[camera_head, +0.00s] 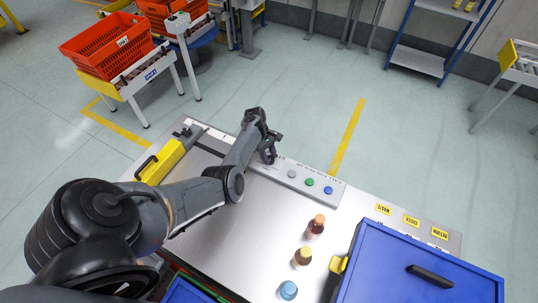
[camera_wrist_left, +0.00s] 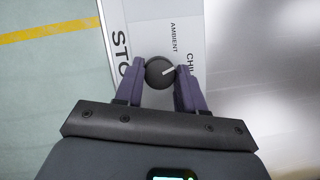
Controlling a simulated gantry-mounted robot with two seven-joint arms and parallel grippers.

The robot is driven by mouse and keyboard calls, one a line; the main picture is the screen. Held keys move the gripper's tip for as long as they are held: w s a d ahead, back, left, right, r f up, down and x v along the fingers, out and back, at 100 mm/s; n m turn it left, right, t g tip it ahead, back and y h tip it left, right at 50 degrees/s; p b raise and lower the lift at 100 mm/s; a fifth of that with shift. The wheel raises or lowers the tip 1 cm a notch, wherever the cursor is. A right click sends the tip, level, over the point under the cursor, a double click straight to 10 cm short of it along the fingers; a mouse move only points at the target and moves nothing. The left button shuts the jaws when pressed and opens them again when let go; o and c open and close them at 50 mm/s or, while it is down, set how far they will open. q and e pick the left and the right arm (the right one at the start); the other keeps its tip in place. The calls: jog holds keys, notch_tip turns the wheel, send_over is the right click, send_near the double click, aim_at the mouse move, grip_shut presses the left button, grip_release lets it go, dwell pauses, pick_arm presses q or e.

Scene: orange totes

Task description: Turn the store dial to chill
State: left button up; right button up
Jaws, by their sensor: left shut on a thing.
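The store dial is a round dark knob (camera_wrist_left: 160,72) on a pale panel strip (camera_wrist_left: 145,25), seen in the left wrist view. Its white pointer line is directed right and slightly up, towards the partly covered label beginning "CHI" (camera_wrist_left: 189,62). The "AMBIENT" label (camera_wrist_left: 173,38) is above the pointer. My left gripper (camera_wrist_left: 160,76) has its purple fingers on either side of the knob and is shut on it. In the head view my left gripper (camera_head: 268,156) is at the panel's left part and hides the dial. My right gripper is not in view.
Grey, green and blue buttons (camera_head: 309,182) line the panel to the right. Several small bottles (camera_head: 303,256) stand on the table's front part. A blue box (camera_head: 430,270) fills the front right. A yellow item with a black handle (camera_head: 165,160) is left.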

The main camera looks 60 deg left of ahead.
pick_arm(q)
jog(key=shift+w+m+g, duration=0.1)
jog(key=shift+m+g, duration=0.7)
jog(key=shift+m, duration=1.2)
jog(key=shift+b, duration=0.3)
jog(key=o, duration=1)
jog(key=shift+a+r, duration=0.25)
jog(key=shift+r, duration=0.25)
jog(key=p+v, duration=0.1)
jog(key=v, duration=0.8)
jog(key=shift+a+r, duration=0.15)
jog(key=shift+r, duration=0.2)
